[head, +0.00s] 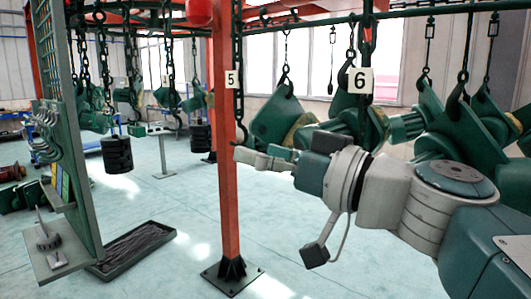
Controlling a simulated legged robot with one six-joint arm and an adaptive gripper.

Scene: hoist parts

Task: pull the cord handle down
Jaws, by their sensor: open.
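My gripper (262,157) is at the end of my arm, which reaches in from the right. Its fingers point left and are open. They overlap the red post in the picture, just below a dark hook on a chain (240,125); I cannot tell whether they touch either. No cord handle can be made out for certain. A thin dark cord with a thicker lower end (331,78) hangs in front of the windows, up and right of my gripper and apart from it. Similar short dark hangers (429,30) show further right, above the green hoist parts.
A red post (229,215) on a bolted base stands in front. Green hoist blocks (283,113) hang on chains behind my arm. A perforated panel (62,150) stands at the left beside a black floor tray (135,247). The pale floor between tray and post is clear.

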